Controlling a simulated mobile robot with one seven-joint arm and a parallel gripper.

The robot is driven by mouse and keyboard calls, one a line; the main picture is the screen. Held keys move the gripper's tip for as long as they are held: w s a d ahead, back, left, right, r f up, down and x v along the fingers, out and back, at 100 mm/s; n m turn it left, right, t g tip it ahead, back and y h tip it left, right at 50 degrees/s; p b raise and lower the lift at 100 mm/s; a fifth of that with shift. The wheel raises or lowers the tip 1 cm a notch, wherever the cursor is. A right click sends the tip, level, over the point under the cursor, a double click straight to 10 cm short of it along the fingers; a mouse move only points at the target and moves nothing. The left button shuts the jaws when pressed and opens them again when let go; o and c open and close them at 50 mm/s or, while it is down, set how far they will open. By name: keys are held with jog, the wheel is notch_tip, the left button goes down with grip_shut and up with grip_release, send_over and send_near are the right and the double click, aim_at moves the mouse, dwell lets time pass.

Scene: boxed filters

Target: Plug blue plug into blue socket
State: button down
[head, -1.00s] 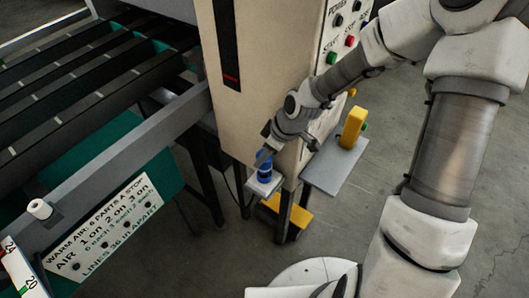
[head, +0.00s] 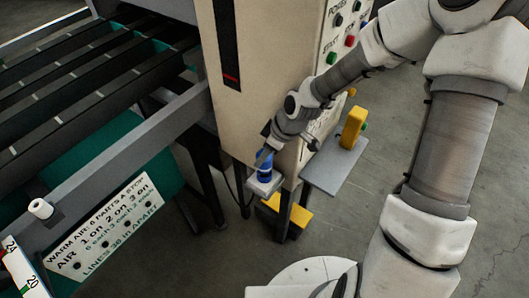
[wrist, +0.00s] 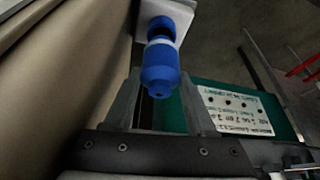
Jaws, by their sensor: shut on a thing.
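The blue plug (wrist: 160,70) is a stepped blue cylinder between my gripper's two grey fingers (wrist: 160,103) in the wrist view. My gripper is shut on it.
The beige machine cabinet (head: 275,65) stands close beside my gripper. A grey side shelf (head: 333,168) bears a yellow block (head: 353,128) to the right. A yellow pedal (head: 287,211) is below. The conveyor rail (head: 130,158) and a sign (head: 103,230) lie left.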

jog(key=shift+f+b, duration=1.3)
jog(key=shift+f, duration=0.55)
jog(key=shift+c, duration=0.7)
grip_release()
jog(key=shift+r, duration=0.1)
jog(key=p+v, duration=0.7)
jog(key=v, duration=1)
jog(key=shift+r, duration=0.25)
jog(key=shift+p, duration=0.3)
